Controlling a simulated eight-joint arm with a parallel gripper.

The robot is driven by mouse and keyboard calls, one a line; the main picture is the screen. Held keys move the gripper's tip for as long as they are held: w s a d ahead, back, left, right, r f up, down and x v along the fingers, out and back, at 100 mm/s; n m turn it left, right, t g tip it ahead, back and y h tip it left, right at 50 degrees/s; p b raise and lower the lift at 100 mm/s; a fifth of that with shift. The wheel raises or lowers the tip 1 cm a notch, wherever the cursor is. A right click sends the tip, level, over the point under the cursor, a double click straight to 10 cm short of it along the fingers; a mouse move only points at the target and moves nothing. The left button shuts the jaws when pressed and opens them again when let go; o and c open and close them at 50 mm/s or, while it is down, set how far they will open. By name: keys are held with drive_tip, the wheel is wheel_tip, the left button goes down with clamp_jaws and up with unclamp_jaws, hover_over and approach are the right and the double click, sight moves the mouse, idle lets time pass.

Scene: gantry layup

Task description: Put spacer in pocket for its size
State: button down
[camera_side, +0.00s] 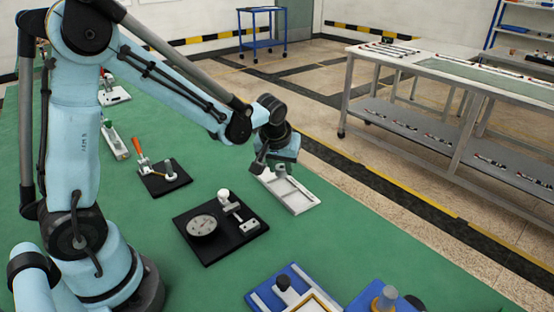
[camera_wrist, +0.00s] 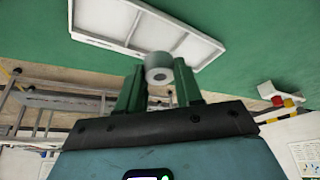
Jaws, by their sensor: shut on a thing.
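The spacer (camera_wrist: 160,63) is a short grey-white cylinder with a dark hole in its end, seen in the wrist view. My gripper (camera_wrist: 159,82) has its two green fingers on either side of the spacer and is shut on it. A shallow white tray (camera_side: 303,209) with divided pockets lies on the green surface under my gripper (camera_side: 281,170) in the side view. The tray (camera_wrist: 98,39) also shows in the wrist view, and the spacer overlaps its near edge there. I cannot tell the height of the spacer above the tray. In the side view the spacer is not clearly seen.
A black plate with a dial gauge (camera_side: 203,225) stands left of the tray. An orange-handled clamp (camera_side: 142,147) is further back. Blue fixtures (camera_side: 291,290) sit at the front. Green surface right of the tray is clear.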

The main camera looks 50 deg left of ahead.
sight(280, 172)
drive_tip(key=shift+f, duration=2)
drive_tip(key=shift+f, duration=0.1)
drive_tip(key=c, duration=1)
unclamp_jaws()
drive_tip(key=v, duration=1.1)
drive_tip(key=shift+s+d+r+m+t+h, duration=0.5)
drive_tip(key=shift+s+m, duration=0.65)
drive_tip(key=shift+s, duration=0.6)
drive_tip(key=shift+s+d+r+m+t+h, duration=0.4)
drive_tip(key=shift+s+d+m+t, duration=0.5)
drive_tip(key=shift+s, duration=0.85)
drive_tip(key=shift+s+d+r+m+t+h, duration=0.35)
drive_tip(key=shift+s+r+m, duration=0.2)
drive_tip(key=shift+s+m, duration=1)
drive_tip(key=shift+s, duration=0.15)
